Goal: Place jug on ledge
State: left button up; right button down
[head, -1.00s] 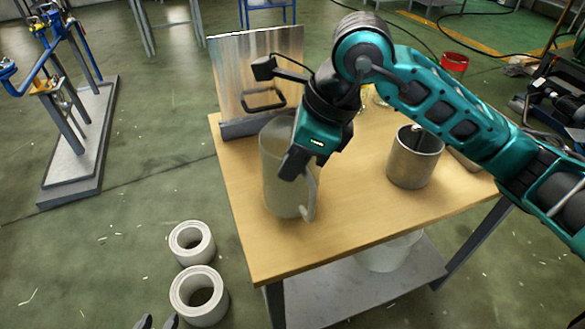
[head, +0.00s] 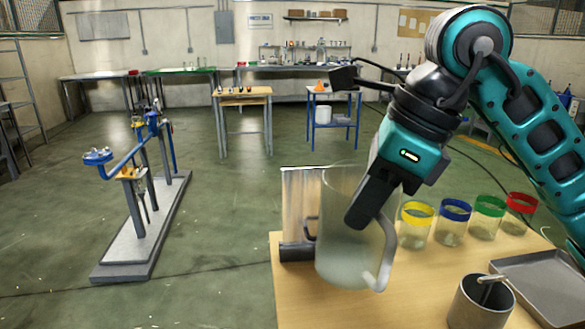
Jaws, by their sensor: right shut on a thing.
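The jug (head: 342,262) is a frosted, see-through vessel with a pale handle on its right side. It stands upright over the left part of the wooden table (head: 310,305). My right gripper (head: 362,212) is shut on the jug, with a dark finger across its upper wall. The other finger is hidden. I cannot tell how far the jug's base is from the tabletop. I cannot tell which surface is the ledge. My left gripper is out of view.
A shiny metal panel (head: 301,203) stands behind the jug. Yellow (head: 416,229), blue (head: 453,225), green (head: 487,219) and red-rimmed (head: 518,214) jars line the back. A metal beaker (head: 480,306) and tray (head: 548,282) sit right. A blue-armed stand (head: 140,245) is on the floor left.

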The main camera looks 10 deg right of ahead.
aim_at(350, 286)
jog(key=shift+w+f+n+g, duration=0.15)
jog(key=shift+f+n+g, duration=0.15)
jog(key=shift+f+n, duration=0.25)
jog(key=f+n+g, duration=0.1)
jog(key=f+n, duration=0.1)
jog(key=n, duration=0.1)
jog(key=w+d+f+n+g, duration=0.1)
jog(key=f+n, duration=0.2)
jog(key=n, duration=0.1)
jog(key=f+n+g+p, duration=0.1)
jog(key=f+n+g, duration=0.1)
jog(key=n, duration=0.1)
jog(key=shift+w+d+f+n, duration=0.15)
jog(key=shift+w+f+n, duration=0.1)
jog(key=shift+f, duration=0.1)
jog(key=d+f+n+g+h+p, duration=0.1)
jog(key=d+f+n+h, duration=0.3)
jog(key=f+n, duration=0.5)
jog(key=shift+d+n+g, duration=0.4)
jog(key=shift+d+n, duration=0.6)
jog(key=shift+d, duration=0.05)
jog(key=shift+s, duration=0.1)
